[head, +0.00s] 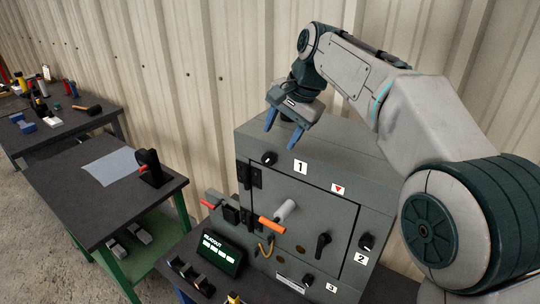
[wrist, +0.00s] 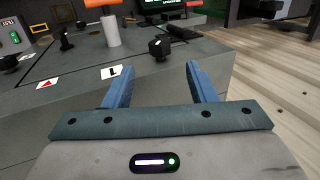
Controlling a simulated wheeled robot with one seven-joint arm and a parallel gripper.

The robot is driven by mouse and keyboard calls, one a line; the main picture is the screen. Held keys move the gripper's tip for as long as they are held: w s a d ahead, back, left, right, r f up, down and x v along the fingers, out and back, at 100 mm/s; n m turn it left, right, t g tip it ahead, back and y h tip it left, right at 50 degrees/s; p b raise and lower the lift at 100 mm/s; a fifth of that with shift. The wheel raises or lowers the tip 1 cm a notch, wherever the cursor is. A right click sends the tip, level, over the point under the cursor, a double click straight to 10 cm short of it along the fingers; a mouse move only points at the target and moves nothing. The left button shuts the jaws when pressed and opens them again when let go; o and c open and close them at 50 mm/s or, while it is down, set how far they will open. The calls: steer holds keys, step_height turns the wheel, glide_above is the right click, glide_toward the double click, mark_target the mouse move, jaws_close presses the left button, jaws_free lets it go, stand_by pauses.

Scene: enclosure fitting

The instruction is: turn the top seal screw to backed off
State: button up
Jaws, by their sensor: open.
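The grey enclosure (head: 345,150) stands on a bench with its door shut. A black knob-like screw (head: 268,158) sits at the upper left of its front beside a label "1" (head: 300,167); I take it as the top seal screw. It also shows in the wrist view (wrist: 159,48), just beyond my fingertips. My gripper (head: 280,139) is open and empty, blue fingers pointing down above the enclosure's upper front edge. In the wrist view my gripper (wrist: 159,67) has its fingers apart, with the screw roughly between them and not touched.
Similar black screws sit by label "2" (head: 365,242) and label "3" (head: 308,280). An orange-ended lever (head: 271,224), a grey cylindrical handle (head: 285,211) and a black door handle (head: 322,245) stick out from the front. A readout (head: 220,252) stands at the lower left. Tables are further left.

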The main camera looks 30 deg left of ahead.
mark_target(270, 156)
steer(key=x, duration=0.8)
steer(key=shift+a+f+p, duration=0.15)
steer(key=shift+f+p, duration=0.2)
steer(key=shift+p, duration=0.05)
steer(key=c, duration=1)
